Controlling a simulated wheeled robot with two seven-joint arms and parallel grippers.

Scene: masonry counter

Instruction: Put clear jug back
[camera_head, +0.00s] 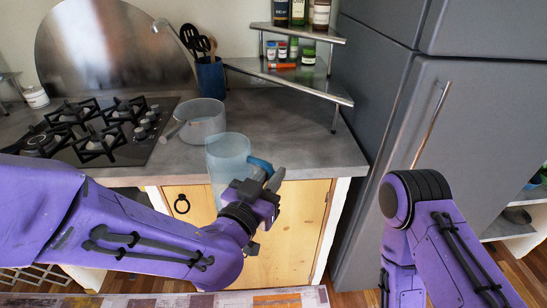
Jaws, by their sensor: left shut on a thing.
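The clear jug (226,158) is a pale, see-through vessel with a blue handle. My left gripper (264,178) is shut on it at the handle, on the jug's right side. The jug is upright and overlaps the front edge of the grey counter (300,140) in the picture. Whether it touches the counter, I cannot tell. My left arm hides part of its lower end. My right arm shows at the right, but its gripper is out of view.
A translucent pot (203,124) with a handle stands on the counter just behind the jug. A gas hob (95,128) is at the left. A blue utensil holder (211,78) and a corner shelf (300,80) stand behind. The counter right of the pot is clear. A grey fridge (395,120) borders it.

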